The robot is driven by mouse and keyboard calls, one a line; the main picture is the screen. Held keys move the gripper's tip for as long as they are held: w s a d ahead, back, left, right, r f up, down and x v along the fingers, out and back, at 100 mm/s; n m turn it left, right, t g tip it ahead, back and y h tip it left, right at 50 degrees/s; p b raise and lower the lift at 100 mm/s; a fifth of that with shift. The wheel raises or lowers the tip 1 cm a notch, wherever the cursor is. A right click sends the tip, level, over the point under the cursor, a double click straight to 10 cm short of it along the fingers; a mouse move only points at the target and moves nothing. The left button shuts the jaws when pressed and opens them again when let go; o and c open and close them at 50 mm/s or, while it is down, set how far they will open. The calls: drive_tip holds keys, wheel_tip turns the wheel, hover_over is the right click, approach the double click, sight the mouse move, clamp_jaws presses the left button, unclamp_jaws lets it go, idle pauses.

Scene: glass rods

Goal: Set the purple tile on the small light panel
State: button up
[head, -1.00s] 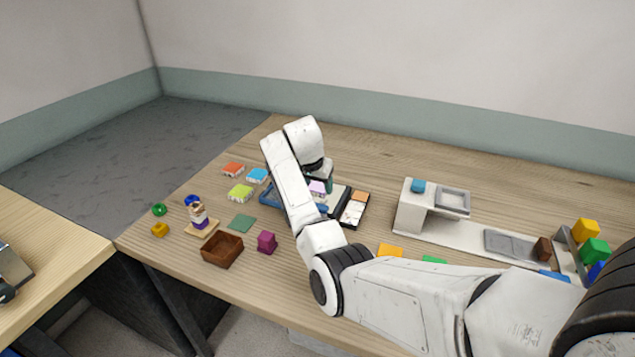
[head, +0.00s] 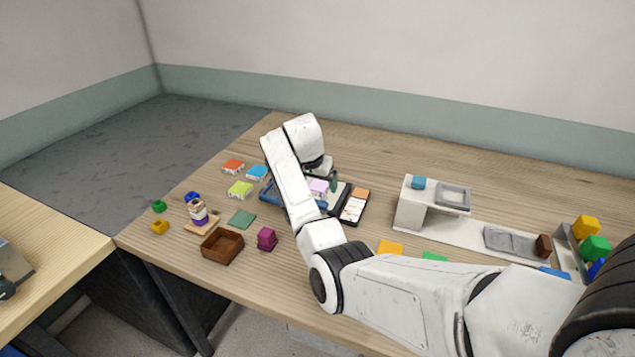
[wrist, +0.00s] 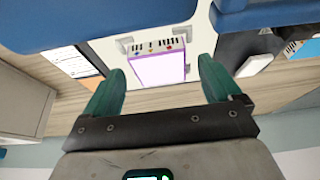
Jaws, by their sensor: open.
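The purple tile (wrist: 158,70) has a pale purple top and a white edge with small coloured and dark marks. It lies flat on a whitish surface (wrist: 108,48), which looks like the small light panel. The tile also shows in the head view (head: 318,187), partly behind my arm. My gripper (wrist: 161,76) is open, its green fingers apart on either side of the tile with gaps visible. In the head view my gripper (head: 328,180) is right at the tile; one finger is mostly hidden.
A blue frame (head: 266,194) borders the panel area. A black tray (head: 343,219) with orange and white tiles stands just right. Orange, blue and lime tiles (head: 240,189) lie left. A brown box (head: 222,247) and magenta block (head: 267,239) stand in front. A white stand (head: 411,207) is farther right.

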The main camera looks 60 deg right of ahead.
drive_tip(key=v, duration=1)
drive_tip(key=shift+r, duration=0.25)
drive_tip(key=shift+a+r, duration=0.1)
drive_tip(key=shift+a, duration=0.05)
